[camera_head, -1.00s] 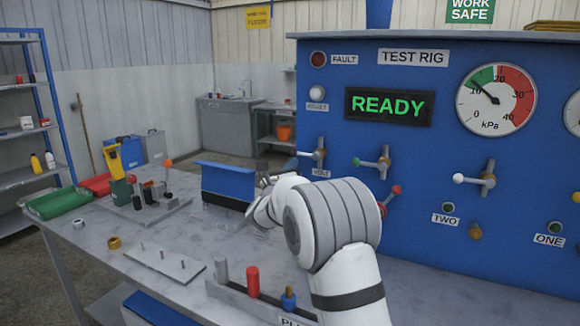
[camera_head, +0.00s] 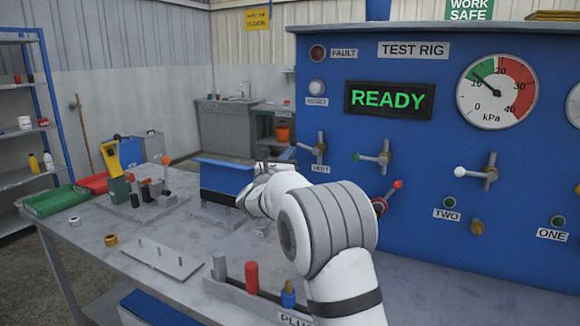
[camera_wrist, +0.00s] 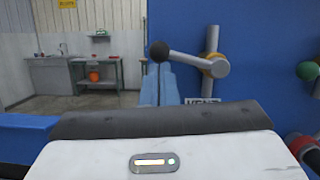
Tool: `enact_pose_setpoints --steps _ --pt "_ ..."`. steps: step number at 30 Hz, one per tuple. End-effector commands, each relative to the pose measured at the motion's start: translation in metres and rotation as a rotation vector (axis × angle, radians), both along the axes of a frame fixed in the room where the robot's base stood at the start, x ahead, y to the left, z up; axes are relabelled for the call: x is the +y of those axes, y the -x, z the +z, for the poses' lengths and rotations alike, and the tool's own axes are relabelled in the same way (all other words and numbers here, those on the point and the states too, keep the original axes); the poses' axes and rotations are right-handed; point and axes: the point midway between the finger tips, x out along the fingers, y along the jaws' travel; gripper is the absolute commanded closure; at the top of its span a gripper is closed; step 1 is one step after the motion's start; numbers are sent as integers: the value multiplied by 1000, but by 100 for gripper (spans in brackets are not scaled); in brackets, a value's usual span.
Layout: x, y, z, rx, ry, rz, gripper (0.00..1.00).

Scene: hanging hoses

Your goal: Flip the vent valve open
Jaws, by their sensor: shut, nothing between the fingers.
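The vent valve (camera_head: 320,152) is on the blue test rig panel, above a small label, left of the other valves. It also shows in the wrist view (camera_wrist: 215,66). Its grey lever points left, nearly level, and ends in a black knob (camera_wrist: 159,51). My gripper (camera_head: 268,168) is in front of the panel, left of the valve, partly hidden by my wrist in the head view. In the wrist view my shut, empty fingers (camera_wrist: 160,82) are just below the knob. I cannot tell whether they touch it.
Valves with green (camera_head: 356,156), red (camera_head: 398,184) and white (camera_head: 459,172) knobs stick out to the right. A blue box (camera_head: 228,177) stands on the bench under my gripper. A plate with short pins (camera_head: 165,258) and a rail with a red cylinder (camera_head: 252,277) lie nearer.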

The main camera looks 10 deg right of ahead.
Motion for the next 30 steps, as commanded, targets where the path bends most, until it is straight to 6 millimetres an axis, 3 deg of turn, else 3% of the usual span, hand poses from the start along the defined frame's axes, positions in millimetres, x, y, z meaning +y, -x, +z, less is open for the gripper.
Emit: enact_pose_setpoints --steps 14,30 --pt "-2 2 29 -270 -369 0 100" --pt "-18 12 59 -568 -782 -1 100"
